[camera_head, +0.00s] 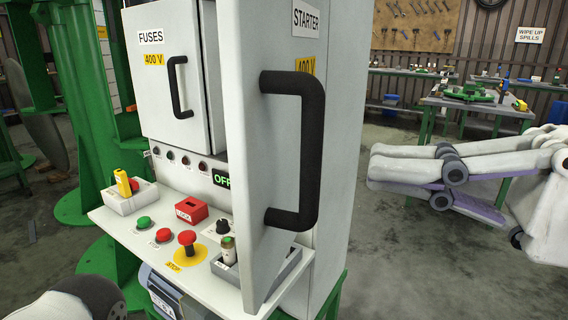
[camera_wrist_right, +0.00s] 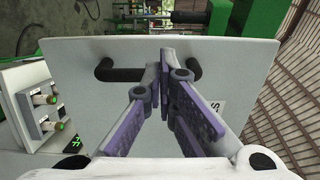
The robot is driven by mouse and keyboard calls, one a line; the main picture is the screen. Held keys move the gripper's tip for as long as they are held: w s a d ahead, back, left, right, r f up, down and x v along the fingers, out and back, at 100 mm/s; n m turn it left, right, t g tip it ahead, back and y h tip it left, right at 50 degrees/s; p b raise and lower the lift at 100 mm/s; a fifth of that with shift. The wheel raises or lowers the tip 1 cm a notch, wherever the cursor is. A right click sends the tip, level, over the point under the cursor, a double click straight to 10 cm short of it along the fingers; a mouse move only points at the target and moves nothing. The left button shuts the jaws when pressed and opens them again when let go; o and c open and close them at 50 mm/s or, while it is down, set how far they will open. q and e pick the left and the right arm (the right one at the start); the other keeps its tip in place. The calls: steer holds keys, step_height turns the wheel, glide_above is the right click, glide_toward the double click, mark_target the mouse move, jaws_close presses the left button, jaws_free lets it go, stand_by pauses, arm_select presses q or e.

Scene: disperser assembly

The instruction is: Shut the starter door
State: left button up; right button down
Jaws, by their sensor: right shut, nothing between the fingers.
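The starter door (camera_head: 344,130) is a pale grey panel with a STARTER sign and a 400 V label. It stands swung out from the cabinet, its edge toward me, with a thick black handle (camera_head: 314,150) on its outer face. My right gripper (camera_head: 371,166) is right of the door, fingers together and empty, pointing left. In the right wrist view the door (camera_wrist_right: 240,75) fills the middle behind the shut fingers (camera_wrist_right: 163,58), which hide the middle of the handle (camera_wrist_right: 120,74). I cannot tell whether they touch. My left gripper is out of view.
The FUSES door (camera_head: 160,85) with its own black handle is left of the starter door. Below is a shelf (camera_head: 135,236) with buttons, a red LOCK block (camera_head: 191,209) and a red stop knob (camera_head: 187,240). Open floor (camera_head: 420,270) lies to the right; workbenches (camera_head: 480,108) stand behind.

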mark_target(249, 151)
steer(key=x, duration=0.9)
steer(key=shift+a, duration=0.15)
